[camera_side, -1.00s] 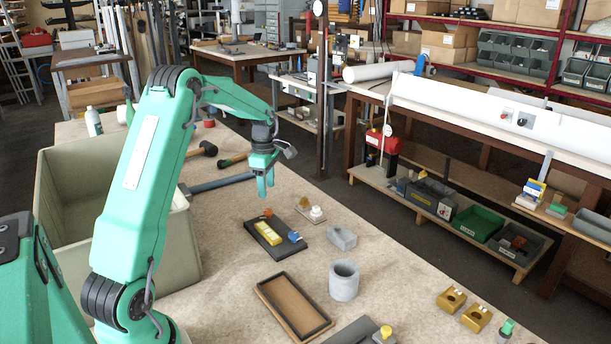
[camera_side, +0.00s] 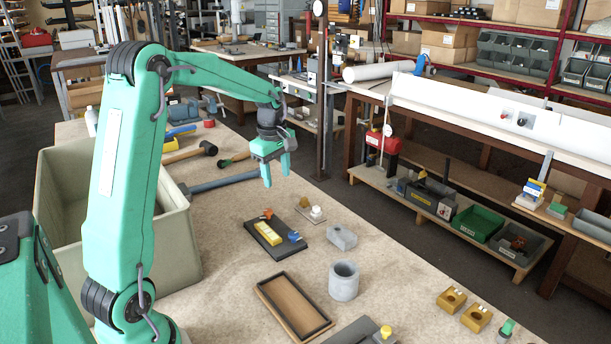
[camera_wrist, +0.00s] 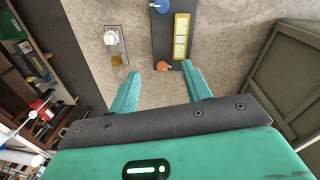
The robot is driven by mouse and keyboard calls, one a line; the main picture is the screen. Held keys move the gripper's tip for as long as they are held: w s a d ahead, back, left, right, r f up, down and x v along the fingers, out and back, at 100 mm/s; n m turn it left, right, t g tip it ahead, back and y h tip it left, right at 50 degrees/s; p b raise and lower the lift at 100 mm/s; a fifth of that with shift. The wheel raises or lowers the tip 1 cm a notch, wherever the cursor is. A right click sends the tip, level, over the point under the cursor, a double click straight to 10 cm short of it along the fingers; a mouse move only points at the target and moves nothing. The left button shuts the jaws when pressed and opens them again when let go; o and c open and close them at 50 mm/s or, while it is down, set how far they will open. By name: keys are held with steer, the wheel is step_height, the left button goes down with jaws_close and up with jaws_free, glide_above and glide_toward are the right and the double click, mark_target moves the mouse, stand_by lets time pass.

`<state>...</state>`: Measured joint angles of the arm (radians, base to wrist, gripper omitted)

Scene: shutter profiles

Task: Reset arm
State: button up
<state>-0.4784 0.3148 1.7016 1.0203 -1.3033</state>
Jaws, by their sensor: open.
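My gripper (camera_side: 276,176) is open and empty, pointing down above the worktable (camera_side: 225,220). It hangs clear of the table, over the area behind the dark board (camera_side: 285,250). That board carries a yellow block (camera_side: 268,233), an orange piece (camera_side: 267,214) and a blue piece (camera_side: 294,236). In the wrist view, my two teal fingers (camera_wrist: 163,90) are spread, with bare tabletop between them. The orange piece (camera_wrist: 163,67) shows just beyond the fingertips, with the yellow block (camera_wrist: 181,36) farther off.
A large beige bin (camera_side: 178,240) stands left of the board. A wooden tray (camera_side: 294,306), a grey cup (camera_side: 344,282) and a grey block (camera_side: 342,237) stand nearer the front. A small plate with a white knob (camera_side: 316,212) is beside the board. Hammers (camera_side: 195,152) lie behind.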

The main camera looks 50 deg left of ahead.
steer(key=s+d+r+m+t, duration=0.1)
steer(key=s+d+r+m, duration=0.3)
steer(key=d, duration=0.2)
steer(key=s+d+r+m+t, duration=0.1)
steer(key=s+d+r+m, duration=0.2)
steer(key=d+m, duration=0.25)
steer(key=s+d+m+t, duration=0.2)
steer(key=s+d+m, duration=0.8)
steer(key=s+m, duration=0.1)
steer(key=shift+s+d+f+t+h, duration=0.15)
steer(key=shift+s+f+t+h, duration=0.15)
steer(key=shift+s, duration=0.5)
